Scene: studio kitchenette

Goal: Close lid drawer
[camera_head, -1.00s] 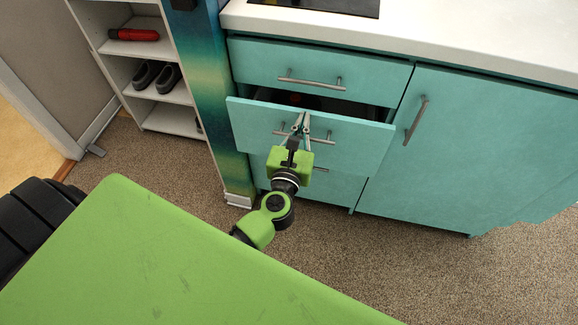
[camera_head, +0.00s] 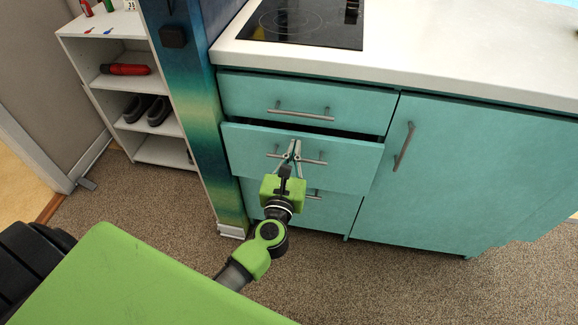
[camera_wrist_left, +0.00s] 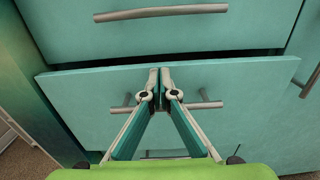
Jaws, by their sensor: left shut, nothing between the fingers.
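The drawer (camera_head: 345,167) is the middle one of a teal cabinet and stands slightly open, with a narrow dark gap above its front. Its front also shows in the left wrist view (camera_wrist_left: 262,95). Its metal bar handle (camera_head: 312,161) runs across the front. My left gripper (camera_head: 293,146) is shut and empty, with its fingertips at the drawer front by the handle. In the left wrist view the fingertips (camera_wrist_left: 160,75) meet near the drawer's top edge, and the fingers cover the middle of the handle. The drawer's inside is hidden. My right gripper is not in view.
A closed drawer (camera_head: 350,97) is above and another (camera_head: 340,213) below. A cabinet door (camera_head: 465,170) is at the right. A white counter with a black cooktop (camera_head: 305,22) is on top. A shelf (camera_head: 110,85) with shoes stands left, beyond a painted post. Carpet is clear in front.

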